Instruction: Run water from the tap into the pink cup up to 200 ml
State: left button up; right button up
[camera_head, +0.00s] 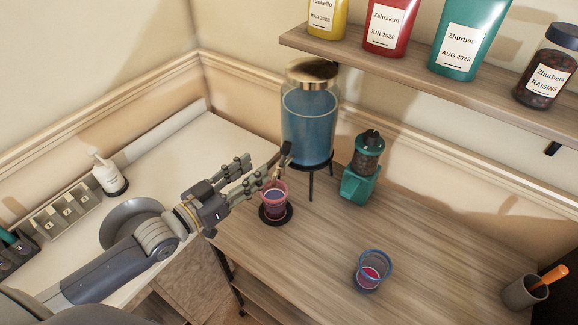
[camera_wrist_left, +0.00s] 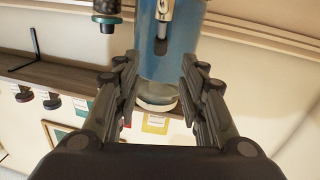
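The glass water dispenser (camera_head: 308,125) holds blue water and stands on a black stand on the wooden table. Its small tap (camera_head: 283,158) is low on its left side and also shows in the left wrist view (camera_wrist_left: 164,14). The pink cup (camera_head: 274,203) stands upright on a dark round coaster below the tap; its water level is too small to read. My left gripper (camera_head: 265,170) is just left of the tap and above the cup. Its fingers are apart and empty in the left wrist view (camera_wrist_left: 160,70), with the tap beyond the gap. My right gripper is out of view.
A teal grinder (camera_head: 362,168) stands right of the dispenser. A blue-rimmed cup (camera_head: 372,272) is nearer the front, and a grey pot (camera_head: 524,292) is at far right. A shelf (camera_head: 430,78) with bottles overhangs the back. The table's middle is mostly clear.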

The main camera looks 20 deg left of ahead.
aim_at(283, 148)
pick_arm(q)
jog(key=p+x, duration=0.2)
jog(key=x, duration=0.7)
jog(key=shift+w+r, duration=0.1)
jog(key=shift+r, duration=0.05)
jog(key=shift+x, duration=0.8)
grip_shut()
